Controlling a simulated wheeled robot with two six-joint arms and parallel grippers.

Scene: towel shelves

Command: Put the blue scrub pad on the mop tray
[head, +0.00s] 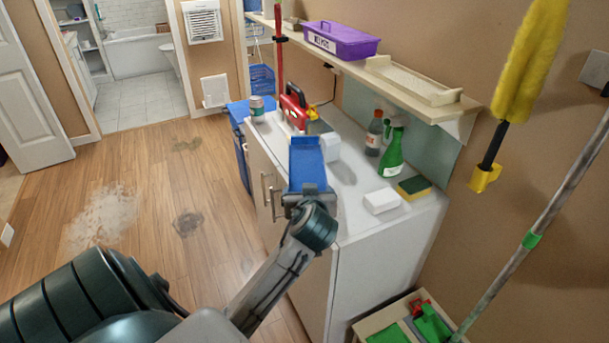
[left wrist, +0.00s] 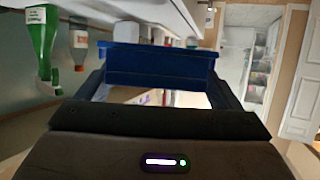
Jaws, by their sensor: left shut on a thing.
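The blue scrub pad (head: 307,160) is a flat, bright blue slab held above the white counter. My left gripper (head: 308,192) is shut on its near end. In the left wrist view the blue scrub pad (left wrist: 158,66) spans the space ahead of the gripper (left wrist: 160,95). No mop tray can be named for sure. A purple caddy (head: 340,40) with a label too small to read and a pale shallow tray (head: 415,82) stand on the wall shelf. A pale wooden tray (head: 362,328) with green and red items stands low at the bottom right. My right gripper is not in view.
On the counter (head: 345,205) stand a green spray bottle (head: 391,152), a brown bottle (head: 374,133), a white block (head: 382,201), a yellow-green sponge (head: 413,188) and a red item (head: 293,106). A yellow duster (head: 524,60) hangs at right.

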